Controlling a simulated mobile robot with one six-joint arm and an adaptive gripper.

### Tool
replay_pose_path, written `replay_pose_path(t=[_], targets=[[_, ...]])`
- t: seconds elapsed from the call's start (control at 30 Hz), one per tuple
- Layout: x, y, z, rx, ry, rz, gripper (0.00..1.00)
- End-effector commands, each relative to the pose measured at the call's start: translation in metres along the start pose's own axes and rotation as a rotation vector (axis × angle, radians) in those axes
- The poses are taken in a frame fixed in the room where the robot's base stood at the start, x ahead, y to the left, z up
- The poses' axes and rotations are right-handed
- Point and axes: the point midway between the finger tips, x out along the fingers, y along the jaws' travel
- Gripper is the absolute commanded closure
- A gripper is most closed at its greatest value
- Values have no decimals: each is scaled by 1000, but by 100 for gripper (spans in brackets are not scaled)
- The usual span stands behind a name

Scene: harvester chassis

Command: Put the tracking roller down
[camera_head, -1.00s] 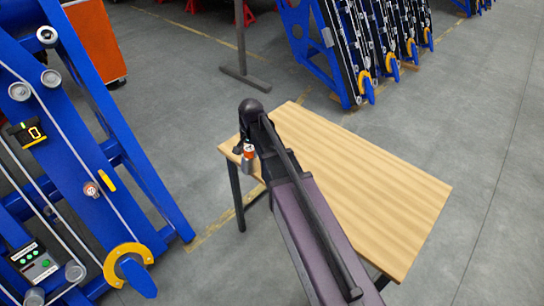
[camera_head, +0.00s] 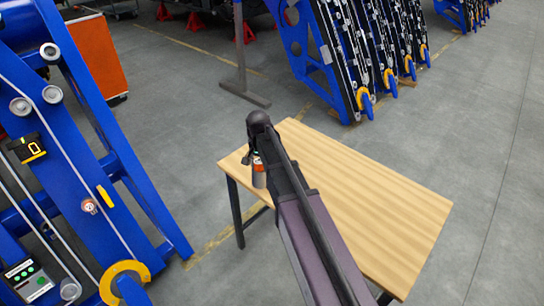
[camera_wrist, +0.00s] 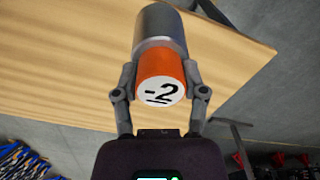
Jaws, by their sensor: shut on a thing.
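In the head view the roller (camera_head: 259,176) shows below the wrist, over the left end of the wooden table (camera_head: 380,205). My gripper (camera_head: 256,160) is partly hidden there by my arm. I cannot tell whether the roller touches the tabletop.
The tabletop is otherwise bare, with free room to the right of my arm. A blue chassis frame (camera_head: 90,160) with rollers and a yellow-black device (camera_head: 27,148) stands at the left. More blue frames (camera_head: 345,60) and an orange cabinet (camera_head: 95,55) stand behind.

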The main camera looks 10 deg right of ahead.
Motion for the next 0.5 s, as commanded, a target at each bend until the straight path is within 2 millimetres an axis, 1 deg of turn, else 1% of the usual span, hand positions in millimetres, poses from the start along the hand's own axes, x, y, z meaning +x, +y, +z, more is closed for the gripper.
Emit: replay_pose_path(t=[0.03,0.3,0.4,0.5], targets=[[2,-1,-13,2,0,0,100],[6,-1,-63,1,0,0,100],[8,0,-78,1,0,0,100],[9,1,-88,-1,0,0,100]])
